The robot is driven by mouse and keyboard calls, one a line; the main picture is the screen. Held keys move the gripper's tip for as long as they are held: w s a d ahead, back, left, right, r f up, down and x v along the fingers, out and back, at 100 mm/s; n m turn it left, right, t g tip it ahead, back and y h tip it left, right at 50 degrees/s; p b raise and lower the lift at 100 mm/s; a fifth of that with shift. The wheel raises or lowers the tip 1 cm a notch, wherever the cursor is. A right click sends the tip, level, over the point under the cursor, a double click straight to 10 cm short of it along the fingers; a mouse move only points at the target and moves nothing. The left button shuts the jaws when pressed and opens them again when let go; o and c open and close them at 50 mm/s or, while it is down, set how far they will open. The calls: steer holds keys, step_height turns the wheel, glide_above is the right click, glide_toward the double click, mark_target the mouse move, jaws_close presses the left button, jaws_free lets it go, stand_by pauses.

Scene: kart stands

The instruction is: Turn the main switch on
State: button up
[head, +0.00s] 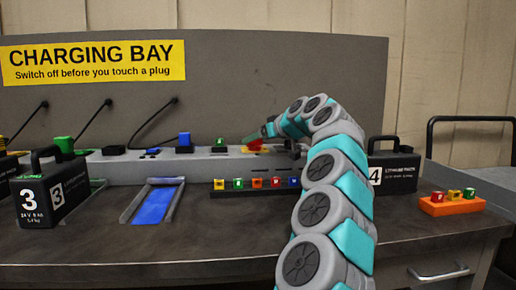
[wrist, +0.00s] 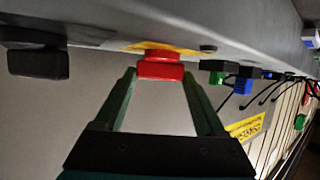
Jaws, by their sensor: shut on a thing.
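The main switch is a red handle (wrist: 160,68) on a yellow plate (wrist: 190,52), on the long grey rail at the back of the bench. In the wrist view the handle sits between the two green fingers of my gripper (wrist: 159,76), and they are shut on it. In the head view my gripper (head: 262,137) reaches the yellow and red switch area (head: 256,149) from the right. The fingers and arm hide much of the switch there, and I cannot tell its exact turn position.
Plugs with cables stand along the grey rail (head: 120,170). A black battery marked 3 (head: 45,212) stands at left and one marked 4 (head: 395,172) at right. A blue slot (head: 155,205), a row of coloured pieces (head: 255,190) and an orange block (head: 452,208) are on the bench.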

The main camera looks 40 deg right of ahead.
steer(key=m+h+b, duration=0.1)
steer(key=b, duration=0.1)
steer(key=m+h+b, duration=0.1)
steer(key=b, duration=0.1)
steer(key=shift+a+f, duration=0.1)
steer(key=shift+f, duration=0.3)
steer(key=m+h+b, duration=0.2)
steer(key=b, duration=0.1)
steer(key=shift+a+r+g+h, duration=0.2)
steer(key=shift+g+h, duration=0.1)
steer(key=shift+g, duration=0.1)
steer(key=shift+r+m+h+b, duration=0.15)
steer(key=shift+m+h+b, duration=0.15)
steer(key=shift+h+b, duration=0.1)
steer(key=shift+r, duration=0.1)
steer(key=o, duration=1.3)
steer(key=shift+w, duration=0.1)
steer(key=shift+v, duration=3.9)
steer(key=shift+r, duration=0.15)
